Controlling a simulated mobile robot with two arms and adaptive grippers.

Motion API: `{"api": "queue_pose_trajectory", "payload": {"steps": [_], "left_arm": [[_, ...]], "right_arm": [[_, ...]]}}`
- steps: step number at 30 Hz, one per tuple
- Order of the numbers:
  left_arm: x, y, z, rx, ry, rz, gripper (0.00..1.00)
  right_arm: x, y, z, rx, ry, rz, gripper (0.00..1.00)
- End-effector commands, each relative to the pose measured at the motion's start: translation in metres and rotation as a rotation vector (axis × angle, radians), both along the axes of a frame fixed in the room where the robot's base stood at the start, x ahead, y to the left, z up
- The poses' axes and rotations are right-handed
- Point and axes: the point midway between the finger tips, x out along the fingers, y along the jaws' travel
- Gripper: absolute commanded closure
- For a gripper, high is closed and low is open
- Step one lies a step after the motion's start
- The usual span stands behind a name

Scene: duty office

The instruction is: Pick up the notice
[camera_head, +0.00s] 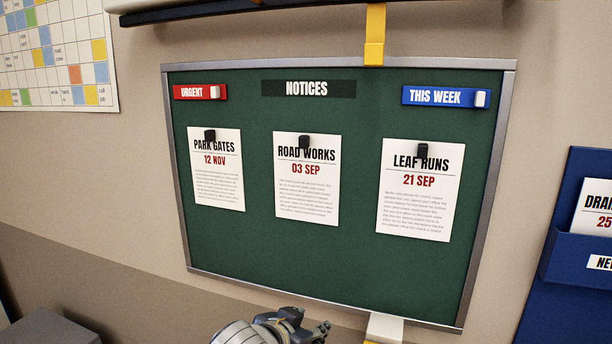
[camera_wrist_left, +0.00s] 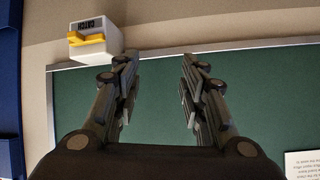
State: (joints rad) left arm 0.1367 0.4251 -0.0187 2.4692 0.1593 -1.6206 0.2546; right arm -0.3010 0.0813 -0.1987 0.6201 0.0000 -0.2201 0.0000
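Three white notices hang under black clips on the green board (camera_head: 270,250): PARK GATES, 12 NOV (camera_head: 217,185) at left, ROAD WORKS, 03 SEP (camera_head: 307,190) in the middle, LEAF RUNS, 21 SEP (camera_head: 416,200) at right. A fourth notice (camera_head: 592,212), partly cut off, sits in the blue holder (camera_head: 570,258) at far right. My left gripper (camera_head: 310,322) is at the board's lower edge, below the notices. In the left wrist view its fingers (camera_wrist_left: 157,68) are apart with nothing between them. A notice corner (camera_wrist_left: 303,165) shows there upside down; I cannot tell which. My right gripper is not seen.
The board carries a red URGENT strip (camera_head: 193,92) and a blue THIS WEEK strip (camera_head: 437,97). A yellow bracket (camera_head: 375,38) is at its top edge. A white and yellow catch (camera_head: 385,327) is at its bottom edge, also in the left wrist view (camera_wrist_left: 96,42). A calendar (camera_head: 55,60) hangs at left.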

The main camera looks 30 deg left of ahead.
Motion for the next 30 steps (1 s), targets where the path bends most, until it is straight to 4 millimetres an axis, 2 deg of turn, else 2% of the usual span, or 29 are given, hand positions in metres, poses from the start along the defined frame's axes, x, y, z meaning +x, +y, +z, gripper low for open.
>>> {"api": "queue_pose_trajectory", "payload": {"steps": [1, 6, 9, 13, 15, 18, 30], "left_arm": [[0.012, 0.009, 0.039, 0.007, -0.082, 0.016, 0.62], [0.028, 0.035, 0.155, -0.004, -0.316, 0.074, 0.62], [0.026, 0.048, 0.214, -0.013, -0.435, 0.103, 0.62], [0.016, 0.060, 0.268, -0.030, -0.546, 0.129, 0.62], [0.011, 0.063, 0.285, -0.035, -0.582, 0.138, 0.62], [0.008, 0.066, 0.298, -0.040, -0.607, 0.143, 0.62], [0.027, 0.070, 0.306, -0.049, -0.607, 0.144, 0.62]], "right_arm": [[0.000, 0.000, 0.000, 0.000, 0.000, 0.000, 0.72], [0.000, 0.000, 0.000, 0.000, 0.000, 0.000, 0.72], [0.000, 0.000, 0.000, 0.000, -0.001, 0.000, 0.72], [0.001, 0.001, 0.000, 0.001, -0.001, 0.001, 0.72], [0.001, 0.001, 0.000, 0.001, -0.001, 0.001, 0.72], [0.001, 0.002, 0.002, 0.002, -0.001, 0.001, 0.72], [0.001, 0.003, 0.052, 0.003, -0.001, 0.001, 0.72]]}}
